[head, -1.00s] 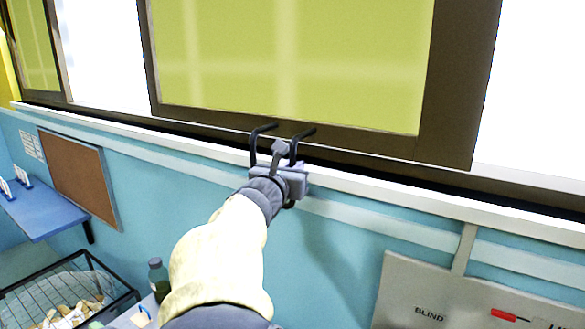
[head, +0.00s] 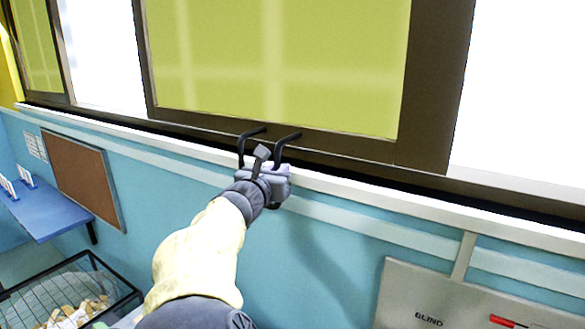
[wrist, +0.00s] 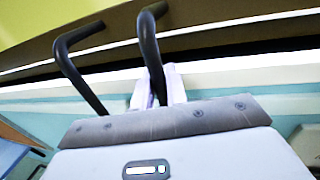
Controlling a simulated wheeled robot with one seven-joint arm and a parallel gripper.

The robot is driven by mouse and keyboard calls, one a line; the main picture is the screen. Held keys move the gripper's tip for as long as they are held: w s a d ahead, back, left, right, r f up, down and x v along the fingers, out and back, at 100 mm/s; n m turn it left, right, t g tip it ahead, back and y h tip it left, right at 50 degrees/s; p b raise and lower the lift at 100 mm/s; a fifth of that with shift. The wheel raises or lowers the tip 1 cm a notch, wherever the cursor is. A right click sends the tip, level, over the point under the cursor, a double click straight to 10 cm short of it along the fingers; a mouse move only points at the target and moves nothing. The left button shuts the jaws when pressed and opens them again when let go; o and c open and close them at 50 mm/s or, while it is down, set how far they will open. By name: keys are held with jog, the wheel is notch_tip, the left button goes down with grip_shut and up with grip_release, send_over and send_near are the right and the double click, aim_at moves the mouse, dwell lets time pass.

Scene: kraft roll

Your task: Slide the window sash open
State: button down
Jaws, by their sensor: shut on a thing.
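The window sash (head: 433,90) has a brown frame around a yellow-green pane, with bright openings to its left and right. A black two-pronged handle (head: 242,143) juts from its lower rail. My gripper (head: 263,160) is at the handle, below the rail. In the wrist view its pale fingers (wrist: 158,88) are shut around the right prong of the handle (wrist: 149,45); the left prong stands free beside them. The gripper body hides the handle's near end.
The white sill (head: 400,200) and dark track run below the sash. A grey panel marked BLIND (head: 450,290) is on the blue wall at lower right. A corkboard (head: 80,180), blue shelf (head: 45,208) and wire basket (head: 70,295) are at left.

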jog(key=shift+w+a+r, duration=0.1)
jog(key=shift+a+r, duration=0.1)
jog(key=shift+a, duration=0.2)
jog(key=shift+d, duration=0.2)
jog(key=c, duration=1.6)
grip_release()
jog(key=shift+a, duration=0.1)
jog(key=shift+o, duration=0.5)
jog(key=shift+w+a+f, duration=0.1)
jog(key=shift+a+f, duration=0.05)
jog(key=shift+d, duration=0.2)
jog(key=b+v, duration=0.6)
jog(key=v, duration=1.1)
jog(key=shift+s+a, duration=0.2)
jog(key=shift+s, duration=0.05)
